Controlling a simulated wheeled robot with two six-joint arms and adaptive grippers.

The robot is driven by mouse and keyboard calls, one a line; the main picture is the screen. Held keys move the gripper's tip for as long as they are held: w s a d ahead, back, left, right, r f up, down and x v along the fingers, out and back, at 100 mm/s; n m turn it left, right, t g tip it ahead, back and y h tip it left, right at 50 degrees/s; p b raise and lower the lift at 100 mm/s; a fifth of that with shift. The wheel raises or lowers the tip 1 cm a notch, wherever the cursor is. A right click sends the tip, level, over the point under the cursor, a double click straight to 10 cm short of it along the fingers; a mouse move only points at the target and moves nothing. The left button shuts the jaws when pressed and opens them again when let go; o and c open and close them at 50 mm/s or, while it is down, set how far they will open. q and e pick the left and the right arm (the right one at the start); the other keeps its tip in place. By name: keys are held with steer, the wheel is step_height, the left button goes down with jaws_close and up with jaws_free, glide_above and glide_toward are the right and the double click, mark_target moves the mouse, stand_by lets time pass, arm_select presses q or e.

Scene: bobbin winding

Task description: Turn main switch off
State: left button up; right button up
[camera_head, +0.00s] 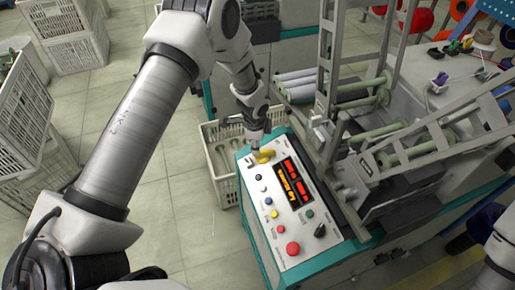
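The control panel (262,213) is a white sloping face with a teal edge on the machine. A yellow part (264,156) sits at its top left corner, right under my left gripper (257,143). I cannot tell whether this yellow part is the main switch or whether the gripper touches it. A black rotary knob (320,230) is at the panel's lower right. My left gripper points down at the panel's top end; its fingers are too small to tell open from shut. My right gripper is out of view; only part of my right arm shows at the lower right.
The panel also bears red and orange digit displays (290,182), small buttons and a red mushroom button (293,248). The machine's grey frame (325,100) with rollers rises close at right. A white crate (222,155) stands behind the panel.

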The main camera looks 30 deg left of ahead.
mark_target(264, 153)
arm_select(q)
steer(key=x, duration=0.7)
steer(key=shift+w, duration=0.25)
jaws_close()
